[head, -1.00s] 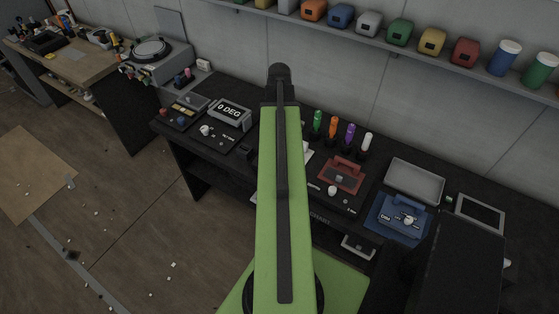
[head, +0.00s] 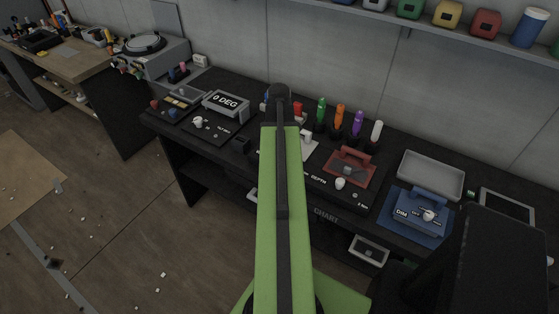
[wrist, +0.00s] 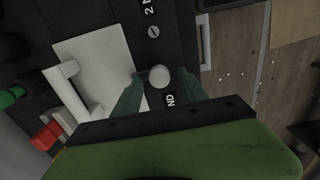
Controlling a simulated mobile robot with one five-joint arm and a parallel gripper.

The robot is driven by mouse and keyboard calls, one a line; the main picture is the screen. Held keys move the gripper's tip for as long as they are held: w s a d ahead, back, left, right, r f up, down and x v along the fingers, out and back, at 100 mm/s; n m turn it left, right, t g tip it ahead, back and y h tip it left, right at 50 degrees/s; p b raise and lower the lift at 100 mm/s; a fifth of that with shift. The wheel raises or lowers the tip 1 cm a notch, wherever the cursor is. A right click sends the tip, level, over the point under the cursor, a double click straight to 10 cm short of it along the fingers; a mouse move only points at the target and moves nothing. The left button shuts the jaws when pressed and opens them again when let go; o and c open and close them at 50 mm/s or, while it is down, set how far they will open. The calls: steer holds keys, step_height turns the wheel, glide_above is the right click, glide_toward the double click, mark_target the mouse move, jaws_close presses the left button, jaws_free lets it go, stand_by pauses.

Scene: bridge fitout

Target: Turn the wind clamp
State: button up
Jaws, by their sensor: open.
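In the wrist view a round pale knob (wrist: 160,77) stands on a dark panel, beside a partly covered label whose visible letters read "ND". I take it as the wind clamp. My gripper (wrist: 161,82) is open, with its green fingers on either side of the knob; whether they touch it cannot be told. A white plate (wrist: 95,75) with a white handle (wrist: 78,93) lies left of the knob. In the head view my green arm hides the gripper and this knob; part of the white plate (head: 311,147) shows beside the arm.
On the dark bench are a "0 DEG" display (head: 225,104), a red unit (head: 349,167), a blue "DIM" unit (head: 418,213), a grey tray (head: 431,174) and several coloured upright handles (head: 340,118). A shelf with coloured boxes (head: 447,14) runs above. Floor at left is open, with scattered scraps.

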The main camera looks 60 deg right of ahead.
steer(key=shift+f, duration=0.25)
steer(key=shift+d, duration=0.1)
jaws_close()
steer(key=shift+m, duration=0.3)
steer(key=m, duration=1.3)
steer(key=shift+s, duration=0.1)
steer(key=shift+s+m, duration=0.1)
steer(key=shift+m, duration=2)
